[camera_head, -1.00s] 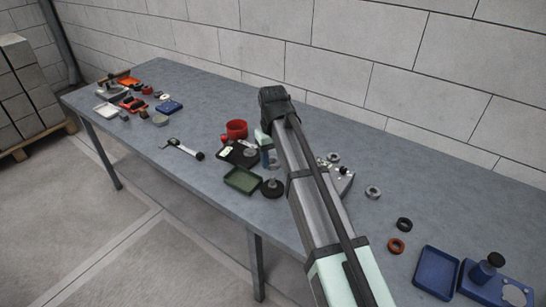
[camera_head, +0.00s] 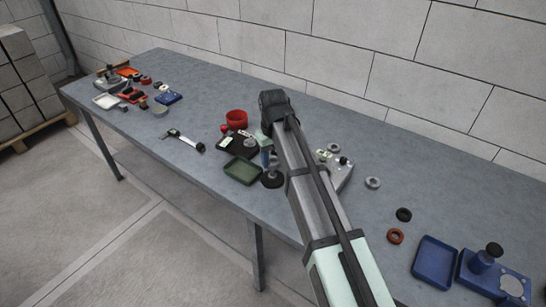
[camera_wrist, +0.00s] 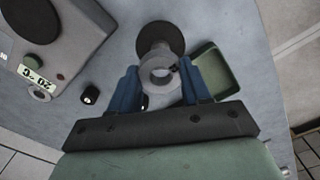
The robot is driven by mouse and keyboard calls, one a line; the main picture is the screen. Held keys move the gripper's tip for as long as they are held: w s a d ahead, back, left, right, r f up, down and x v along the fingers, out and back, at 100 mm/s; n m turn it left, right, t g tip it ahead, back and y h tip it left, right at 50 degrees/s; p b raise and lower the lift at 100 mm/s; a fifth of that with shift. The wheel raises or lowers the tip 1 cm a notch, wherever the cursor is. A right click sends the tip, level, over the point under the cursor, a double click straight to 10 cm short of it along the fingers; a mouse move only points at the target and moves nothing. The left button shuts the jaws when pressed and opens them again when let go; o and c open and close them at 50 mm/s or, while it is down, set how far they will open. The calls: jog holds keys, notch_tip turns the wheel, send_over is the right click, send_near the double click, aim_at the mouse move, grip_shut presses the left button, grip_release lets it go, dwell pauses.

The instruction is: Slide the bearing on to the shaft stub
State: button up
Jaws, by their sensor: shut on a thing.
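The bearing (camera_wrist: 148,72), a thick light-grey ring, sits between the blue fingers of my gripper (camera_wrist: 160,88) in the wrist view, and the gripper is shut on it. Just beyond it stands the shaft stub (camera_wrist: 154,47), a grey post on a round black base (camera_wrist: 174,36). The ring overlaps the stub's near end in this view; I cannot tell whether it is around the stub or apart from it. In the head view my gripper (camera_head: 267,158) is just above the black base (camera_head: 272,181), and the arm hides part of this area.
A green tray (camera_wrist: 227,84) lies close beside the base, also in the head view (camera_head: 242,171). A grey-and-black unit (camera_wrist: 77,52) is on the other side in the wrist view. A red cup (camera_head: 237,119) stands behind. Loose rings and a blue tray (camera_head: 434,262) lie to the right.

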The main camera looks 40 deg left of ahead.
jog(key=shift+f, duration=1.5)
dwell(0.8)
jog(key=o, duration=1.3)
jog(key=shift+r, duration=0.1)
notch_tip(320, 180, up, 14)
jog(key=shift+f, duration=0.15)
dwell(0.9)
